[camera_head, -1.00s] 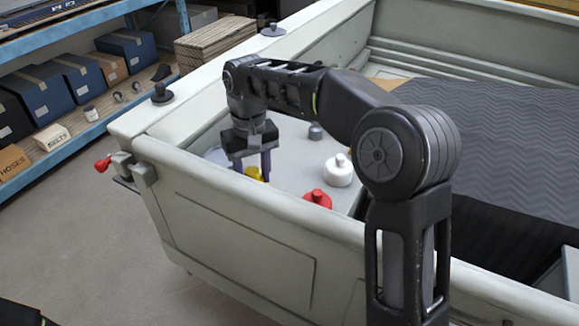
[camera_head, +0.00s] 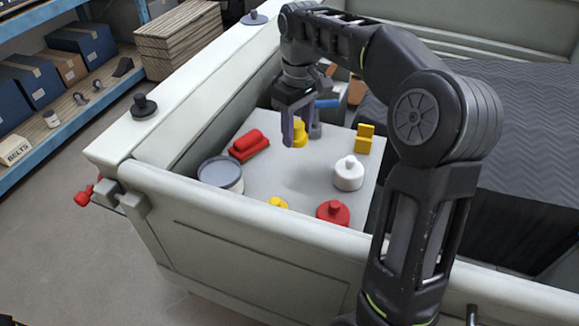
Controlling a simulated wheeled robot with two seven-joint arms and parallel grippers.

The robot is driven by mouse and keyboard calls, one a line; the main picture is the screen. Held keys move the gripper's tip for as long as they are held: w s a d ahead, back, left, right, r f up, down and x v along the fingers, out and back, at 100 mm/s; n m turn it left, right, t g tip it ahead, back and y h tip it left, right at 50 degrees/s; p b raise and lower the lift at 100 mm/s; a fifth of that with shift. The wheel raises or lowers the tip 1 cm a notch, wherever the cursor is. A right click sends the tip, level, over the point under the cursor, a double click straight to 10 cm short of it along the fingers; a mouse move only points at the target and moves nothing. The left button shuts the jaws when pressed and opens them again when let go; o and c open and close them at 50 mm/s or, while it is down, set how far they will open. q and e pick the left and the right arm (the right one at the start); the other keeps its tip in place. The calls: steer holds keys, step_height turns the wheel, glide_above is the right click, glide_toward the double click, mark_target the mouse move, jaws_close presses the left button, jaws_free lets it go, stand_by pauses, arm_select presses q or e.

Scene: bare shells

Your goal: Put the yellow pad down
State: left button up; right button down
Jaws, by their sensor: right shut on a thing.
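My right gripper (camera_head: 300,137) points down over the grey surface in the near corner of the pale shell, shut on a yellow pad (camera_head: 300,128). The pad shows between the fingers, partly hidden by them. I cannot tell for sure whether it touches the surface. A grey knobbed piece (camera_head: 316,130) is close behind the right finger. A yellow block (camera_head: 365,140) stands to the right, and another yellow piece (camera_head: 277,203) is half hidden behind the near wall. My left gripper is out of view.
Around the gripper are a red block (camera_head: 249,145), a round grey-lidded container (camera_head: 220,173), a white knobbed piece (camera_head: 348,174) and a red knobbed piece (camera_head: 333,212). A blue-handled item (camera_head: 327,103) is behind. The pale shell's wall (camera_head: 240,230) rims the surface. The middle is clear.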

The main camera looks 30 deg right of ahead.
steer(key=shift+w+f, duration=0.1)
steer(key=shift+f, duration=0.3)
glide_above(296, 172)
step_height(296, 172, down, 5)
steer(key=shift+w+f+b, duration=0.1)
steer(key=shift+b, duration=0.25)
steer(key=shift+f, duration=0.2)
step_height(296, 172, down, 4)
steer(key=shift+r, duration=0.25)
steer(key=shift+f, duration=0.15)
steer(key=shift+f, duration=0.2)
steer(key=c, duration=0.7)
jaws_free()
steer(key=shift+r, duration=0.1)
